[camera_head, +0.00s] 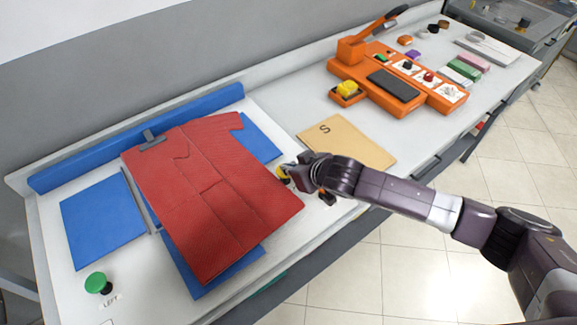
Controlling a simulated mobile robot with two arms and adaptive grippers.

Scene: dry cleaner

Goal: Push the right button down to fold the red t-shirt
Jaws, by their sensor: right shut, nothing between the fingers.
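The red t-shirt (208,185) lies spread on the blue panels of a folding board (102,222), with a grey clip at its collar end. A green button (97,282) labelled LEFT stands at the lower left of the board. A yellow piece (283,175), apparently the right button, shows just right of the shirt, largely hidden by my right gripper (292,173). That gripper is shut and empty, its tips at or just over the yellow piece; I cannot tell whether they touch or how far the button is down. My left gripper is out of view.
A tan envelope (350,139) marked S lies right of the gripper. Beyond it stands an orange tool station (395,80) with a lever and yellow item, then several small boxes and rolls. The counter's front edge runs under my right arm, with tiled floor below.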

